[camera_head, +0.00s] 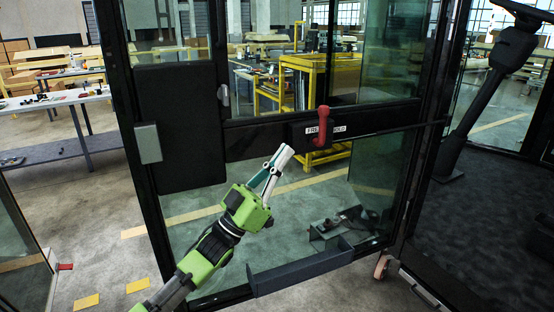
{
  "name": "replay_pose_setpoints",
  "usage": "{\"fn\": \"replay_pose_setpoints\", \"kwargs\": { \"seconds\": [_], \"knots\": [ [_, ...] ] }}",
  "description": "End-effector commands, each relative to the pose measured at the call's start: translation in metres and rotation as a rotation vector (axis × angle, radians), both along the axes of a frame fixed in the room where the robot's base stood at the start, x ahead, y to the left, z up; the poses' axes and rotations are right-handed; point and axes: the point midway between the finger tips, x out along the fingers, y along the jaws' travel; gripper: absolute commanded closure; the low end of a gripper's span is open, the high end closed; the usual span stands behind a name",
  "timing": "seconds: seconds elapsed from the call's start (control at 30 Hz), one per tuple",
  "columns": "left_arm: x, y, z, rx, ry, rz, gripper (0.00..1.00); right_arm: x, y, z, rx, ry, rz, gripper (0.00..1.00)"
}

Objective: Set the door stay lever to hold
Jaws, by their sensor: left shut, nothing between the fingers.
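The red door stay lever (322,128) is on the dark crossbar of the cab door (260,140), with its knob at the top and its foot at the lower left. A white label (313,130) behind it reads "FRE" on the left and "OLD" on the right, with the lever covering the middle. My left gripper (286,150) is shut and empty. Its fingertips are below and to the left of the lever, apart from it in the picture. My right gripper is not in view.
A grey box (148,143) sits on the door's left post and a grey handle (224,95) beside the glass. A dark tray (300,270) runs along the door's bottom. The steering column (485,95) stands at right. A red-handled part (65,266) is at lower left.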

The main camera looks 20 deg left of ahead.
Motion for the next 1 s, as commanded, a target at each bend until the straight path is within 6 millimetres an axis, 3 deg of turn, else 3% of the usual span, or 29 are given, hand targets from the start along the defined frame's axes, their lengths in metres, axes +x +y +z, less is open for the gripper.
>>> {"fn": "replay_pose_setpoints", "kwargs": {
  "seconds": [0.03, 0.23, 0.5, 1.0],
  "knots": [
    [0.007, -0.005, 0.015, -0.001, -0.003, -0.001, 1.00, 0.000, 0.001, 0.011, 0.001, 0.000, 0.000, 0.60],
    [0.034, -0.021, 0.044, -0.002, -0.001, 0.000, 1.00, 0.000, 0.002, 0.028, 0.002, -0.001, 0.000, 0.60],
    [0.059, -0.036, 0.036, -0.001, 0.003, -0.001, 1.00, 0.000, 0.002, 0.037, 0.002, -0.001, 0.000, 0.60],
    [0.064, -0.040, 0.035, 0.002, 0.003, -0.001, 1.00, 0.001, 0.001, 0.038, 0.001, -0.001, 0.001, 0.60]
  ]
}}
